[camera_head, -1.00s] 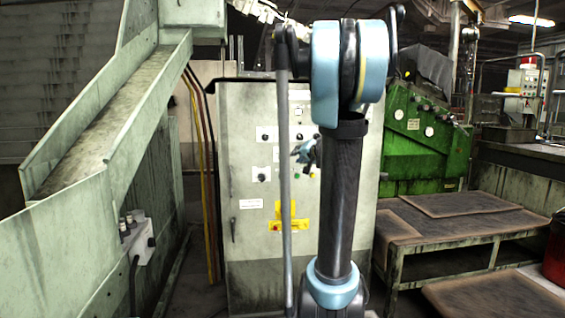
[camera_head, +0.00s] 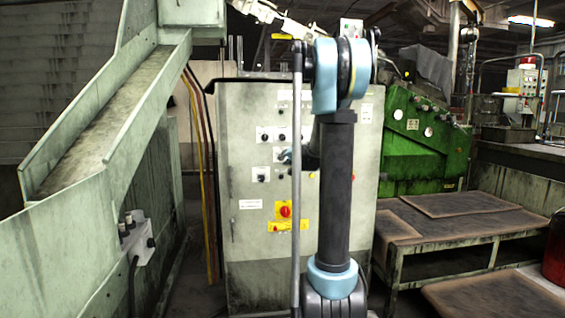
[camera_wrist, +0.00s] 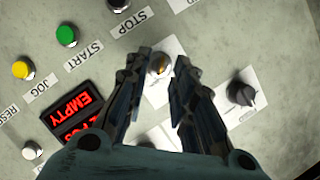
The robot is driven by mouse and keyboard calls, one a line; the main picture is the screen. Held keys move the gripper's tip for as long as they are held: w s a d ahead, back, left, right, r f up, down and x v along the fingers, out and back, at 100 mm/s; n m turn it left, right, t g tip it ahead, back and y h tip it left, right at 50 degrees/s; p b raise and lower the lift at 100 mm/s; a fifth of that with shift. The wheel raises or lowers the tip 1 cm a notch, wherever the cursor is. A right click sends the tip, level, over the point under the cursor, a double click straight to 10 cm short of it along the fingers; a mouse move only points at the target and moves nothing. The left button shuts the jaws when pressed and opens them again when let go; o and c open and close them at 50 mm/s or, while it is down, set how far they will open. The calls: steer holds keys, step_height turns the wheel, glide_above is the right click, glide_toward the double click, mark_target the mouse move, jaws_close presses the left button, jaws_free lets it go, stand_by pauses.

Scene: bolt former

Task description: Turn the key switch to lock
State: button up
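The key switch (camera_wrist: 158,66) is a small brass-coloured round piece on a white plate in the wrist view. It sits between the fingertips of my gripper (camera_wrist: 164,62), which stand apart on either side of it. I see a gap on both sides, and cannot tell how close the tips are to the panel. In the head view my gripper (camera_head: 284,155) shows only in part at the grey control cabinet (camera_head: 240,245); my arm hides the rest. The key switch cannot be made out there.
A black rotary knob (camera_wrist: 241,92) is right of the fingers. Green (camera_wrist: 66,35) and yellow (camera_wrist: 22,69) buttons and a red lit display (camera_wrist: 77,111) lie left. A black button (camera_wrist: 118,4) is above. The cabinet's red switch (camera_head: 285,211) sits lower, and a sloped chute (camera_head: 110,120) stands left.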

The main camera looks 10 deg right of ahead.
steer(key=shift+x, duration=1.5)
steer(key=shift+s, duration=0.1)
jaws_close()
